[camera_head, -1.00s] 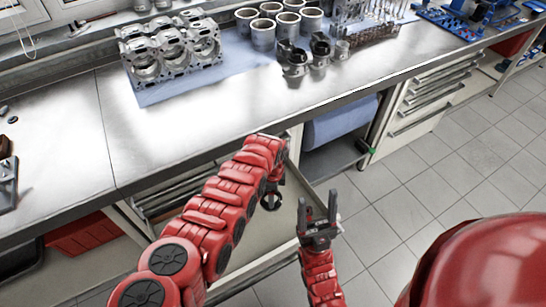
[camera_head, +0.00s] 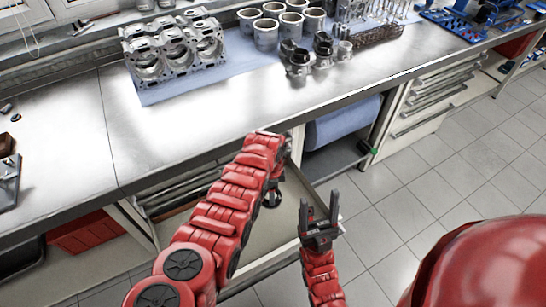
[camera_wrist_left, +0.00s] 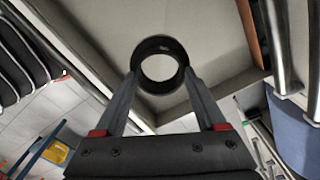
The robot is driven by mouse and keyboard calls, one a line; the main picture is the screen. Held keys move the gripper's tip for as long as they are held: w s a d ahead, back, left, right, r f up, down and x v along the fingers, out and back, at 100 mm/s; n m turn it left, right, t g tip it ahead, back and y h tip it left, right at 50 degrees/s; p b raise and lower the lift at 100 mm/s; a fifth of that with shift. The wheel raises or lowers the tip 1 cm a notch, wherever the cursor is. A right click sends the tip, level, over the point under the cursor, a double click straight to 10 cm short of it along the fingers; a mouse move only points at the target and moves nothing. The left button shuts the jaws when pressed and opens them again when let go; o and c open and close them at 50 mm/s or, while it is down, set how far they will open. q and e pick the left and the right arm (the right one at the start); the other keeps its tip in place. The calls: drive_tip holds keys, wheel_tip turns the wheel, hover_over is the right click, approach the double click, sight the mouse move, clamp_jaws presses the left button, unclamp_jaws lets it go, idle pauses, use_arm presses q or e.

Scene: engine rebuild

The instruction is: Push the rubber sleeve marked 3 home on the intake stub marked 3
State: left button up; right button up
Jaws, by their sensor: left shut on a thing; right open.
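My left gripper (camera_wrist_left: 160,80) is shut on a black rubber sleeve (camera_wrist_left: 160,45), an open ring held between its fingertips. A small pale mark shows on the ring, too small to read. In the head view the dark sleeve (camera_head: 272,199) hangs beside my left forearm, over an open drawer and below the bench top; the fingers are mostly hidden. My right gripper (camera_head: 320,215) is open and empty, fingers up, in front of the bench. Several small dark-topped cylindrical parts (camera_head: 299,66) stand on the bench; I cannot tell which is the intake stub marked 3.
A metal cylinder head (camera_head: 174,52) and several grey cylinder liners (camera_head: 265,36) stand on blue cloth on the bench (camera_head: 200,125). The bench front is clear. An open drawer (camera_head: 255,225) lies below my left forearm. A blue roll (camera_head: 340,122) sits under the bench.

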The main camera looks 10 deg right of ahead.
use_arm(q)
drive_tip(key=shift+w+a+r+n, duration=0.35)
drive_tip(key=shift+w+a+n, duration=0.15)
drive_tip(key=shift+a+n, duration=0.3)
drive_tip(key=shift+s+r, duration=0.1)
drive_tip(key=shift+s+a, duration=0.1)
drive_tip(key=shift+a, duration=0.05)
drive_tip(key=shift+w+n, duration=0.3)
drive_tip(key=shift+w, duration=0.2)
